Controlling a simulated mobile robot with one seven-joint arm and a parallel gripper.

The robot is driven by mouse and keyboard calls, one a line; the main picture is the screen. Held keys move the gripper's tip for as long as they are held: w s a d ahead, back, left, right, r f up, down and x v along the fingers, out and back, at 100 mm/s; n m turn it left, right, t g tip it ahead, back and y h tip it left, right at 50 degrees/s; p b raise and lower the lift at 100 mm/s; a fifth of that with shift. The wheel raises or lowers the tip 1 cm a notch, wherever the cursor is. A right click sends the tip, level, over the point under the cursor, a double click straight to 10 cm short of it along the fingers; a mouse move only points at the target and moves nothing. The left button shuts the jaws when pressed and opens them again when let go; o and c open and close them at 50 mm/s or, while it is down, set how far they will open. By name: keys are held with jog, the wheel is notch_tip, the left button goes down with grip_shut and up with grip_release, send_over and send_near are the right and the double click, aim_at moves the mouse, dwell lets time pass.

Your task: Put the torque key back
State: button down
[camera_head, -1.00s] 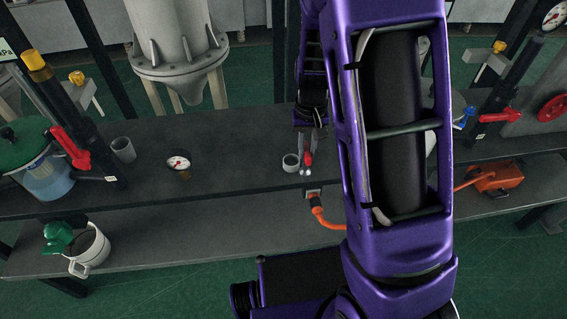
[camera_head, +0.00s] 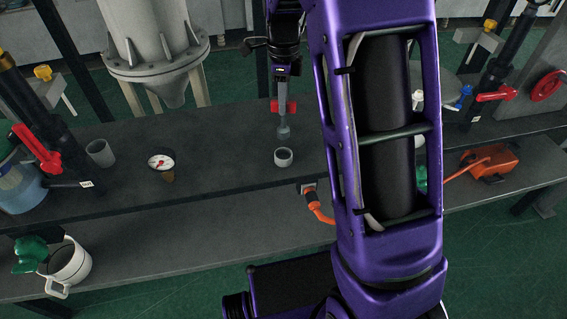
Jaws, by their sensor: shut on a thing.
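My gripper (camera_head: 283,98) hangs over the grey bench, left of my purple arm. It is shut on the torque key (camera_head: 284,106), which has a red grip and a grey lower end. The key hangs about upright, its lower end pointing down. A small whitish, open-topped cup (camera_head: 283,158) stands on the bench just below the key's lower end in the picture. The key looks apart from the cup; the exact height between them I cannot tell.
A dial gauge (camera_head: 161,163) and a grey cup (camera_head: 100,153) stand to the left. A red-handled valve (camera_head: 40,150) stands further left. A white jug (camera_head: 68,266) is on the lower shelf. An orange plug and cable (camera_head: 316,204) hang at the bench's front edge. Bench between gauge and cup is clear.

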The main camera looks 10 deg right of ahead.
aim_at(283, 126)
jog(key=shift+w+m, duration=0.1)
jog(key=shift+m, duration=0.2)
jog(key=shift+f, duration=0.15)
notch_tip(283, 126, down, 9)
jog(key=shift+f+b, duration=0.2)
jog(key=shift+b, duration=0.75)
jog(key=shift+f, duration=0.1)
jog(key=c, duration=0.8)
grip_release()
jog(key=shift+f, duration=0.1)
notch_tip(283, 126, up, 12)
jog(key=shift+r+p, duration=0.2)
jog(key=shift+p, duration=0.85)
